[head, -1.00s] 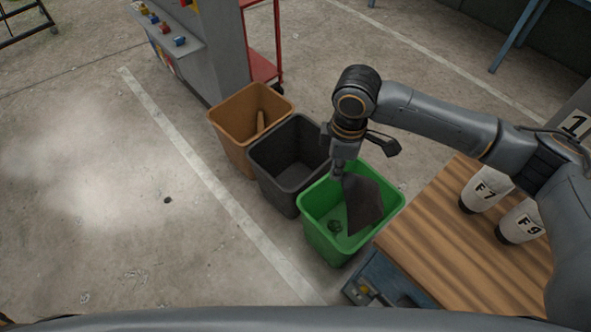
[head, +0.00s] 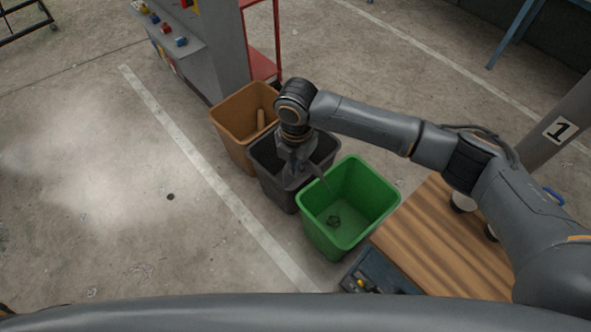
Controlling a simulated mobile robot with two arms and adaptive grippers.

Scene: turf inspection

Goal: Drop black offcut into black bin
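The black bin (head: 274,189) stands in the middle of a row of three bins. My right gripper (head: 300,176) points down over the right part of this bin's opening, and the arm covers part of its rim. A thin dark piece (head: 322,178) sticks out beside the gripper, toward the green bin. I cannot tell whether it is a finger or the offcut's edge. The broad face of the black offcut does not show, and the fingertips are not clear. My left gripper is not in view.
A brown bin (head: 236,140) with a tan piece inside stands behind the black bin. A wooden tabletop (head: 440,245) is at the right. The floor at the left is open.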

